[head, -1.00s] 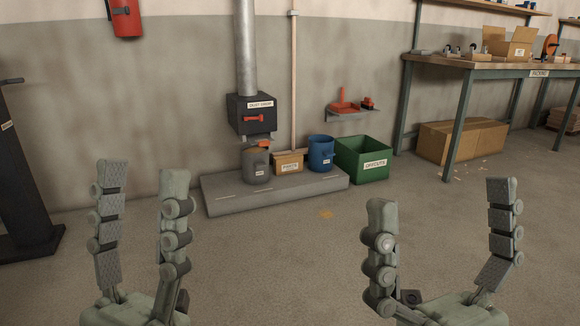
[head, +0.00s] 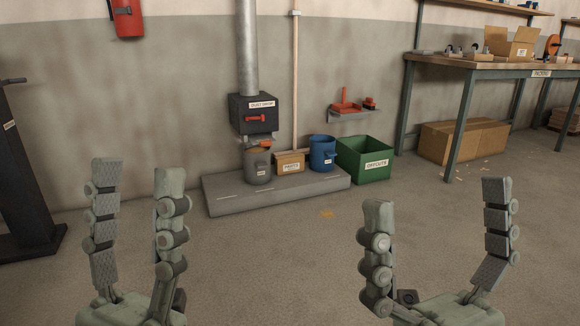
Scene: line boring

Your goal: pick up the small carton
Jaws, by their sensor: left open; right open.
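The small carton (head: 290,163) is a brown box with a white label. It stands on the low concrete slab (head: 272,196) against the wall, between a grey bucket (head: 257,167) and a blue bucket (head: 322,153). My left gripper (head: 137,185) is open and empty in the left foreground. My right gripper (head: 437,200) is open and empty in the right foreground. Both are well short of the carton, which shows clearly between them.
A green offcuts bin (head: 366,160) stands right of the slab. A dark stove-like box (head: 253,114) with a pipe hangs above the grey bucket. A packing bench (head: 478,70) stands at right, with a large carton (head: 463,140) beneath.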

